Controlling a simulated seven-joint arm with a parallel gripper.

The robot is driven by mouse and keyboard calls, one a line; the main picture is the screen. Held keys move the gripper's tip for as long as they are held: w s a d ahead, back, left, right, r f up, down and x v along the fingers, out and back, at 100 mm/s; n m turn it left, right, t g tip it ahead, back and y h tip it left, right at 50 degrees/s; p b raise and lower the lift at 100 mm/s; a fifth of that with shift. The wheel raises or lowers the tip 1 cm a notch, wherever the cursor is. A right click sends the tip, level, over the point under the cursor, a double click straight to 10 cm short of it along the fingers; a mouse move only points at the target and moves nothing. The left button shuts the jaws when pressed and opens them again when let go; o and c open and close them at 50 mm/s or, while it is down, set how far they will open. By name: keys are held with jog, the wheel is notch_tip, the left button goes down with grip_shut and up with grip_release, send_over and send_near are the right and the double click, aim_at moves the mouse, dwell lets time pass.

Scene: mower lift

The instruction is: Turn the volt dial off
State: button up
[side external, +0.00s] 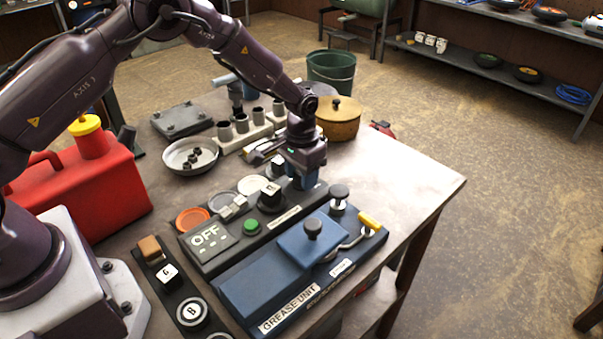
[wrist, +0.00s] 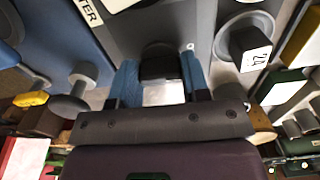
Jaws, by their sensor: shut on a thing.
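A long dark control panel (side external: 225,250) lies on the table. It carries an OFF plate (side external: 207,238), a green button (side external: 250,226) and a black knob with a pale square face (side external: 270,193). My gripper (side external: 305,182) points down at the panel's right end, beside that knob. In the wrist view my gripper's blue fingers (wrist: 160,84) are shut on a small black knob (wrist: 160,62). The side view hides this held knob. I cannot tell which of these knobs is the volt dial.
The blue grease unit (side external: 265,285) with a yellow-ended lever (side external: 370,222) stands in front. A smaller black panel (side external: 180,295) lies at left. A red fuel can (side external: 85,185), a dish (side external: 190,155) and a round brown pot (side external: 338,120) stand around. The table's right side is clear.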

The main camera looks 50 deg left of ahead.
jog(key=shift+n, duration=0.3)
jog(key=o, duration=0.9)
notch_tip(320, 180, up, 13)
jog(key=shift+r, duration=0.1)
jog(key=s+r+t, duration=0.2)
jog(key=s+r, duration=0.3)
jog(key=s, duration=0.4)
jog(key=s+a+r+t, duration=0.1)
jog(key=s+r, duration=0.5)
jog(key=s, duration=0.4)
jog(key=s+r+t, duration=0.2)
jog(key=s+r, duration=0.4)
jog(key=s, duration=0.4)
jog(key=shift+s+a+t, duration=0.25)
jog(key=shift+a+t, duration=0.05)
jog(key=shift+a, duration=0.1)
